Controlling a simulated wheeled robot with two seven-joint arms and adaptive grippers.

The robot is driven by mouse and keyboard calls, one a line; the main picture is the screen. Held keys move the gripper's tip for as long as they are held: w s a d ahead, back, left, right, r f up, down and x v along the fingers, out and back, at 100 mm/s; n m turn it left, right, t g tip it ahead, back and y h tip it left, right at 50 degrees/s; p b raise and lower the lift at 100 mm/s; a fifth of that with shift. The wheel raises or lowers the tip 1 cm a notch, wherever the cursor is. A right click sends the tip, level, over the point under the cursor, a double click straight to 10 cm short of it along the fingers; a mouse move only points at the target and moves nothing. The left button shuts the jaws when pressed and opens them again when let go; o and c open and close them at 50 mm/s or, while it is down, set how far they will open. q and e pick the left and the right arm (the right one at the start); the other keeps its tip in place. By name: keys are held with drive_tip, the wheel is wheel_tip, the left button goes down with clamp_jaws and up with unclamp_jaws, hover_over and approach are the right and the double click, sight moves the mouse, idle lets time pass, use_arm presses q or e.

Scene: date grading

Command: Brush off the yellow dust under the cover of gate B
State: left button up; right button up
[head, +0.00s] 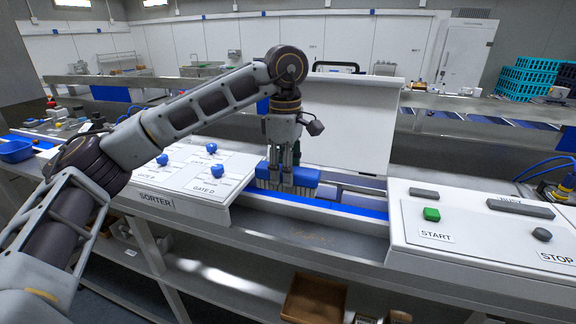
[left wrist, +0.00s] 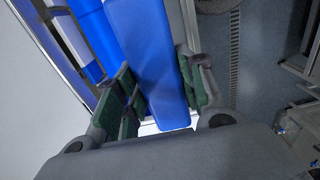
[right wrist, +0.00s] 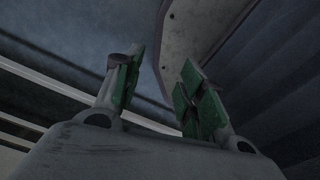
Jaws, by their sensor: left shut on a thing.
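My left gripper (head: 287,180) points down in the middle of the head view, shut on a blue brush (head: 307,176). The brush's long blue body also shows between the green-padded fingers in the left wrist view (left wrist: 150,55). The brush is low over the channel, in front of a raised white cover (head: 350,115); I cannot read a gate letter on it. Whether bristles touch the channel is hidden. My right gripper (right wrist: 160,95) is open and empty.
A white SORTER panel (head: 180,190) with blue knobs stands left of the channel. A white panel (head: 470,235) with a green START button and a STOP button stands right. A blue bin (head: 16,151) is far left. A brown box (head: 313,297) sits below.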

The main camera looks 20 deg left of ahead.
use_arm(q)
drive_tip(key=shift+s, duration=0.1)
drive_tip(key=shift+f, duration=0.25)
drive_tip(key=shift+f+b, duration=3.9)
drive_tip(key=shift+f, duration=2.25)
use_arm(e)
wheel_tip(320, 180, down, 8)
drive_tip(key=shift+s, duration=0.45)
use_arm(q)
drive_tip(key=shift+f+b, duration=0.55)
drive_tip(key=shift+b, duration=0.15)
use_arm(e)
drive_tip(key=shift+d+f, duration=0.15)
drive_tip(key=shift+f, duration=0.45)
use_arm(q)
drive_tip(key=shift+d, duration=0.1)
